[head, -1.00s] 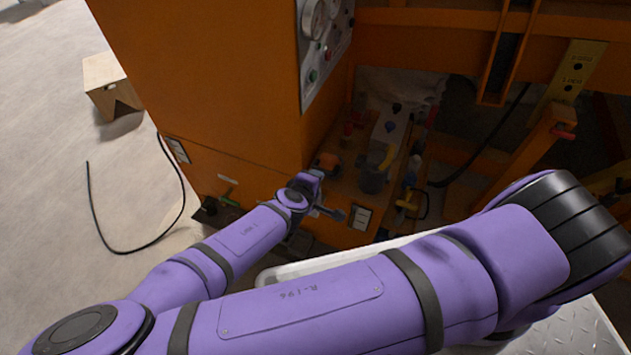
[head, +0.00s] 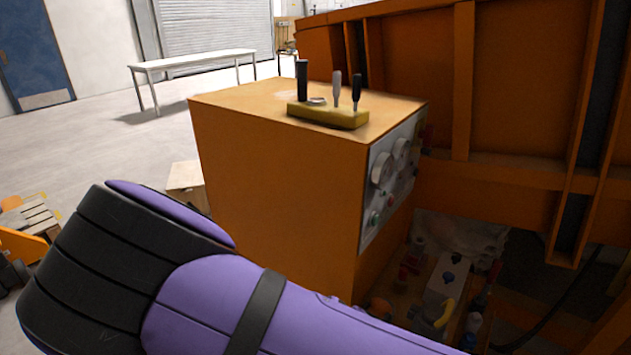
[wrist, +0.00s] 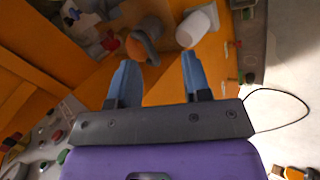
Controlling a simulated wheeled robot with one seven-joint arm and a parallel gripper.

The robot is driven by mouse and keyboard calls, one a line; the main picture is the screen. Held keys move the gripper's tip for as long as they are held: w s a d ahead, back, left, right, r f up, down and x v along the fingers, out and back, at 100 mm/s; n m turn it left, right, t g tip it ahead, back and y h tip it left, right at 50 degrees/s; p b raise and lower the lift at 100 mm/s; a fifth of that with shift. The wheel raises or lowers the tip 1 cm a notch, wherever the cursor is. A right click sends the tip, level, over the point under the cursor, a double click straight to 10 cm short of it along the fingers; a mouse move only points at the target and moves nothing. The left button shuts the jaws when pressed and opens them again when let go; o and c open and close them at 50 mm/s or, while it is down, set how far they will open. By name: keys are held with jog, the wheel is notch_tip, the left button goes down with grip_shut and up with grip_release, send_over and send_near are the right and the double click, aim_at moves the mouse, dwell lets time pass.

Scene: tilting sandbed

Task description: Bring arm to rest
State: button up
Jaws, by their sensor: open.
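My arm, purple with black bands, crosses the lower left of the head view, in front of the orange cabinet (head: 280,180). My gripper is outside the head view. In the wrist view my gripper (wrist: 157,82) shows two blue fingers standing apart with nothing between them. Beyond the fingertips are an orange and grey fitting (wrist: 142,45) and a white cylindrical part (wrist: 197,26). They appear close past the tips, but I cannot tell the distance.
Levers on a yellow block (head: 328,115) stand on the cabinet top. A gauge panel (head: 391,180) is on its right side. Pumps and valves crowd the low bay (head: 440,295). Orange framework (head: 500,170) fills the right. Open floor (head: 110,150) lies left, with a white table (head: 190,60) behind.

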jog(key=d+r+m+g+y, duration=0.2)
jog(key=d+r+y, duration=0.15)
jog(key=r, duration=1.15)
jog(key=d+r+m+g+y, duration=0.1)
jog(key=d+r+m+y, duration=0.2)
jog(key=r, duration=1.2)
jog(key=s+d+r+m+t, duration=0.1)
jog(key=s+d+r+t, duration=0.1)
jog(key=s+d+r, duration=0.4)
jog(key=s+d+r+m+t, duration=0.1)
jog(key=s+d+r+t, duration=0.1)
jog(key=s+d+r, duration=0.4)
notch_tip(320, 180, up, 6)
jog(key=shift+s+d+f+h, duration=0.15)
jog(key=shift+s+d+h, duration=0.2)
jog(key=shift+s, duration=0.35)
